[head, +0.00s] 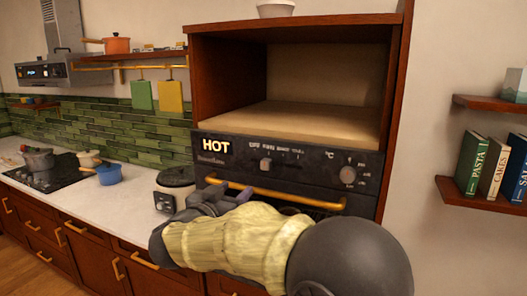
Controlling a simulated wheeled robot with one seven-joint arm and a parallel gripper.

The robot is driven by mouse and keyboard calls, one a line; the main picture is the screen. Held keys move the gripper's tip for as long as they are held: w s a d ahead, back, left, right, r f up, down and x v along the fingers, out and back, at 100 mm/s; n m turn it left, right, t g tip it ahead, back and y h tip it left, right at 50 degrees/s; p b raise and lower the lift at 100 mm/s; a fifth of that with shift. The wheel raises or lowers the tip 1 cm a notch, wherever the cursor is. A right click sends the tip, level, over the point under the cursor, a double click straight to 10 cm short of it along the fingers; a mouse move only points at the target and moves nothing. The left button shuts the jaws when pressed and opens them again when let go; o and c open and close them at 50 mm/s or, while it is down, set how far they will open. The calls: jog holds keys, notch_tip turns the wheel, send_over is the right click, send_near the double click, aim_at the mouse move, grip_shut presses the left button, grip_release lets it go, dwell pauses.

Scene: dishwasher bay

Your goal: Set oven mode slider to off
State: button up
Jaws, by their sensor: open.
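The oven (203,166) is built into a wooden cabinet, with a dark control panel carrying a lit HOT sign. A small grey control, seemingly the mode slider (265,164), sits mid-panel under a row of small markings too small to read. A round knob (347,175) is at the panel's right. My gripper (226,190) is open, in front of the oven just below the panel, lower left of the slider and close to the brass handle (270,193). I cannot tell whether it touches the handle. My arm hides most of the oven door.
An open cabinet compartment (320,118) is above the panel. A small rice-cooker-like appliance (175,186) stands on the white counter (120,192) to the left. A blue pot (108,174) is farther left. Shelves with books (490,165) are at the right.

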aim_at(264, 165)
jog(key=shift+s, duration=0.1)
dwell(0.3)
jog(key=p+x, duration=0.5)
jog(key=x, duration=1.2)
jog(key=shift+w+d+r+p, duration=0.1)
jog(key=shift+w+d+p, duration=0.15)
jog(key=shift+p, duration=0.15)
jog(key=shift+s, duration=0.1)
grip_shut()
